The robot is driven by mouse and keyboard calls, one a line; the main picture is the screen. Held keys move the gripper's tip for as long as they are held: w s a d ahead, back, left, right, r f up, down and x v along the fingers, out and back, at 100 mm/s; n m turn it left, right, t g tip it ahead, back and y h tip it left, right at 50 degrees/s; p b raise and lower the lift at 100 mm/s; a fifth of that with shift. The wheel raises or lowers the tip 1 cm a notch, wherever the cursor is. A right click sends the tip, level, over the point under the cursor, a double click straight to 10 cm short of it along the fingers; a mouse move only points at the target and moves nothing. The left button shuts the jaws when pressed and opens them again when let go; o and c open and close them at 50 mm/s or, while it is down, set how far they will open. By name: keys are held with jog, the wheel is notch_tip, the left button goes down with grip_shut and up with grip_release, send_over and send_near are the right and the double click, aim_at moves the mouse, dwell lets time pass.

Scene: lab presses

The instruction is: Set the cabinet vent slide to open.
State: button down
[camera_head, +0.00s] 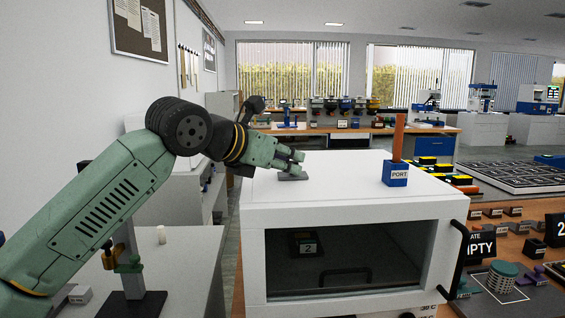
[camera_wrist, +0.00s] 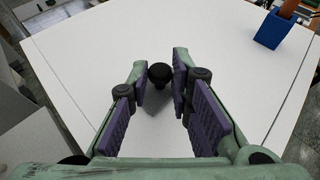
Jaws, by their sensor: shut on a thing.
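The white cabinet (camera_head: 330,185) has a dark glass front window, and its flat top also fills most of the wrist view (camera_wrist: 235,60). The vent slide (camera_head: 293,177) is a small grey plate on the left part of the top. Its dark round knob (camera_wrist: 160,73) shows between my fingertips in the wrist view. My gripper (camera_head: 298,160) reaches in from the left, low over the top, and is shut on the knob. In the wrist view my gripper (camera_wrist: 161,78) has a purple-padded finger on each side of it. The fingers partly hide the slide, and I cannot read its setting.
A blue block labelled PORT (camera_head: 396,174) with an upright orange-brown rod (camera_head: 398,138) stands on the cabinet top, right of my gripper. A black handle (camera_head: 460,255) is at the front right. The rest of the top is clear. Small objects crowd the wooden bench at right.

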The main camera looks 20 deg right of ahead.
jog(key=shift+w+r, duration=0.2)
jog(key=c, duration=1.9)
grip_release()
jog(key=o, duration=0.4)
jog(key=shift+f, duration=0.15)
jog(key=v, duration=1.2)
jog(key=shift+f, duration=0.1)
